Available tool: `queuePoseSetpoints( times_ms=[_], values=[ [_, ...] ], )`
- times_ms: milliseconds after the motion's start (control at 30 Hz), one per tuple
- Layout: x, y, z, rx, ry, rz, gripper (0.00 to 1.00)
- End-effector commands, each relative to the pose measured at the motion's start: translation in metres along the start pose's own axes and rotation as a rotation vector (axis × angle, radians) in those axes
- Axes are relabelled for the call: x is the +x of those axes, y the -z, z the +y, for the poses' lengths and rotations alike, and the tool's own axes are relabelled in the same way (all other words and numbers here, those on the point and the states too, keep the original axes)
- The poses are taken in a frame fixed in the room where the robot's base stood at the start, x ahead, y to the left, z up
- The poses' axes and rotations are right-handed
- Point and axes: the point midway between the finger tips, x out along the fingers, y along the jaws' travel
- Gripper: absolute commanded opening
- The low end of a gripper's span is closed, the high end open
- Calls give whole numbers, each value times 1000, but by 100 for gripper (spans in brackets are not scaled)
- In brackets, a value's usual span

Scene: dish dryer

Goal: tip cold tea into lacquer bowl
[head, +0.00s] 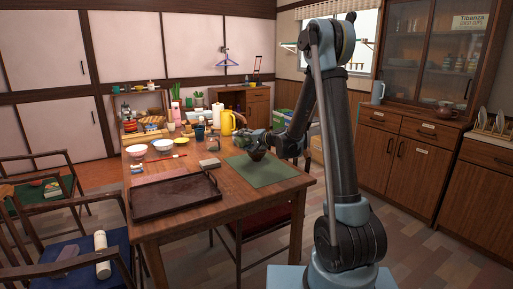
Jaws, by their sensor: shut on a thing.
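My gripper (268,142) is over the green mat (264,174) on the right part of the wooden table. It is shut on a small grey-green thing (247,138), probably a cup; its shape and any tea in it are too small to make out. A small dark bowl (257,155), probably the lacquer bowl, is on the mat just below the gripper, and the gripper partly covers it. I cannot tell whether the held thing touches the bowl.
A dark tray (147,211) lies at the table's front. Two light bowls (135,151) (163,146), a red utensil (177,156) and a small block (210,163) lie left of the mat. A yellow jug (227,123) stands behind. The mat's front part is clear.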

Motion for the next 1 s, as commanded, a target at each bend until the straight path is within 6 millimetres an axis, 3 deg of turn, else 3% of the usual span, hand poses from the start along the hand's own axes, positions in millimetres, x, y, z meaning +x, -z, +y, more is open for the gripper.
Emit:
queuePoseSetpoints(
  times_ms=[1000],
  values=[
    [-6,14,0,102,42,-16,25]
  ],
)
